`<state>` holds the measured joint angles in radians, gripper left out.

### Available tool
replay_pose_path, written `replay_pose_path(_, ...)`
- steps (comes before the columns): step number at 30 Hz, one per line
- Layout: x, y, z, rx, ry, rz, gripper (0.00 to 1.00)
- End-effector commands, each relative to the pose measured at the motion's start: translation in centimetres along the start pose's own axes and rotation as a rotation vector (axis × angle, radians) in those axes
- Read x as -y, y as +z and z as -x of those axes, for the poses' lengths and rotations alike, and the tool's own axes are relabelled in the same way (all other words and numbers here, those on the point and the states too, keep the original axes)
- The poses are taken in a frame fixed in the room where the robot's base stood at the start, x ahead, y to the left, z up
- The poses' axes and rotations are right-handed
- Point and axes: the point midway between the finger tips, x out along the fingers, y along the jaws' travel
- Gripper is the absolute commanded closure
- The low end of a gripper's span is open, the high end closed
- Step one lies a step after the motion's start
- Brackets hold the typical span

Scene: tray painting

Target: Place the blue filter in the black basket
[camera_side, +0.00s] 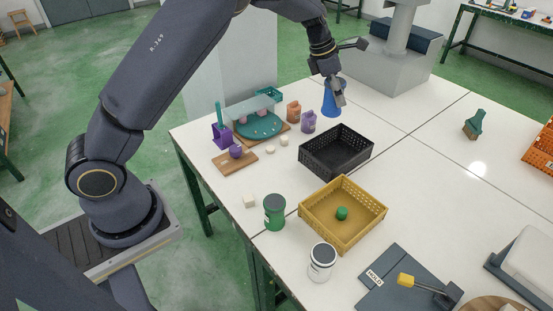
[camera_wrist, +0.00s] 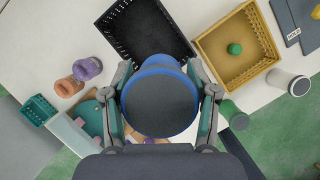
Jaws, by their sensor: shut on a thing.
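The blue filter (camera_side: 331,101) is a blue cone-like piece with a dark round top, at the far side of the white table in the side view. My gripper (camera_side: 336,86) is shut on it from above. In the wrist view the filter (camera_wrist: 160,101) fills the middle, between the two fingers of my gripper (camera_wrist: 163,108). I cannot tell whether its base touches the table. The black basket (camera_side: 336,152) stands just in front of it in the side view, and looks empty. The basket also shows at the top of the wrist view (camera_wrist: 112,42).
A yellow basket (camera_side: 318,220) holding a green object (camera_side: 342,213) stands near the black one. An orange piece (camera_side: 293,112) and a purple piece (camera_side: 309,122) stand left of the filter. A green jar (camera_side: 274,212) and white jar (camera_side: 321,262) stand nearer. The table's right side has free room.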

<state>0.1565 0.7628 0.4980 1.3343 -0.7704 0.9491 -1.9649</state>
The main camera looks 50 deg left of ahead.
Motion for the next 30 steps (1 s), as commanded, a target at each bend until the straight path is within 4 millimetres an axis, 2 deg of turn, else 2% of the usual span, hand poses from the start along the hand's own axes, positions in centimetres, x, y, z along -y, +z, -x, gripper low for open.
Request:
replay_pose_path(9, 0.0, -3.0, -7.0, -0.001, -0.001, 0.004, 0.81)
replay_pose_path(21, -0.1, -6.0, -14.2, 0.0, 0.0, 0.004, 0.81)
replay_pose_path(30, -0.1, -7.1, -17.2, 0.002, 0.001, 0.003, 0.81)
